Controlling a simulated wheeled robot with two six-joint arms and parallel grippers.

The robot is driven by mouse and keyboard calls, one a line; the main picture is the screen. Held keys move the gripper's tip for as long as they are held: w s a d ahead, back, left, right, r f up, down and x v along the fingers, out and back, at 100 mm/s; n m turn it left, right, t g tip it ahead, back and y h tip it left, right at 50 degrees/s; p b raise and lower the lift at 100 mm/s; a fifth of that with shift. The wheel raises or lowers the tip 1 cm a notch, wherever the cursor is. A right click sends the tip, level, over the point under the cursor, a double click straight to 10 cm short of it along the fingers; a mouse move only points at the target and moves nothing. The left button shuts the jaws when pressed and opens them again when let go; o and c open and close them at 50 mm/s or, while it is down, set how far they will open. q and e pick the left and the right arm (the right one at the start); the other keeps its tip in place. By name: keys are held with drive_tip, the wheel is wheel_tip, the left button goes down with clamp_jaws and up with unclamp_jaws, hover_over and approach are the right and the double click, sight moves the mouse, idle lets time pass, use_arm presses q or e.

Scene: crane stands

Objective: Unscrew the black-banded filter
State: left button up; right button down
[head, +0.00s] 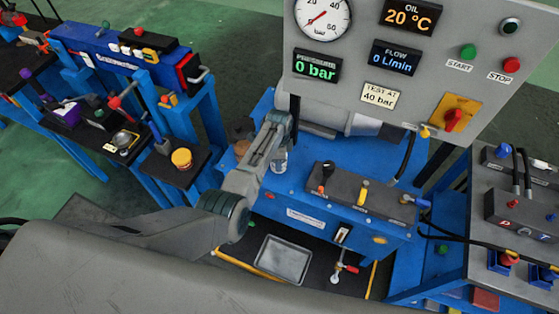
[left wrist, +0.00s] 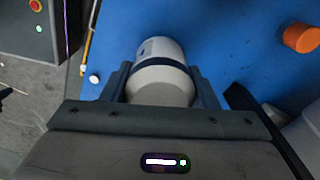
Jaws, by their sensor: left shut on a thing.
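The black-banded filter (left wrist: 161,72) is a white-grey cylinder with a dark band, seen in the left wrist view standing over the blue bench. My left gripper (left wrist: 157,82) has one finger on each side of it and is shut on it. In the head view my left arm reaches in from the left over the blue bench, and the left gripper (head: 280,140) is at the bench top. A small pale part of the filter (head: 280,163) shows below the gripper there. Its base and thread are hidden. My right gripper is not in view.
A control panel (head: 340,70) with a gauge, displays and buttons stands behind the bench. A dark block with levers (head: 345,190) sits right of the gripper. An orange cap (left wrist: 301,38) is at the right in the wrist view. A grey tray (head: 282,258) lies low in front.

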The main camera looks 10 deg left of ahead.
use_arm(q)
drive_tip(key=n, duration=0.1)
drive_tip(key=n+p, duration=0.1)
drive_tip(key=n, duration=0.1)
drive_tip(key=shift+w+r, duration=0.1)
drive_tip(key=shift+r, duration=0.15)
drive_tip(key=shift+n, duration=0.9)
drive_tip(key=n+p, duration=0.1)
drive_tip(key=n, duration=0.3)
drive_tip(key=shift+n, duration=0.7)
drive_tip(key=n, duration=0.4)
drive_tip(key=shift+w+n, duration=0.1)
drive_tip(key=shift+n, duration=0.5)
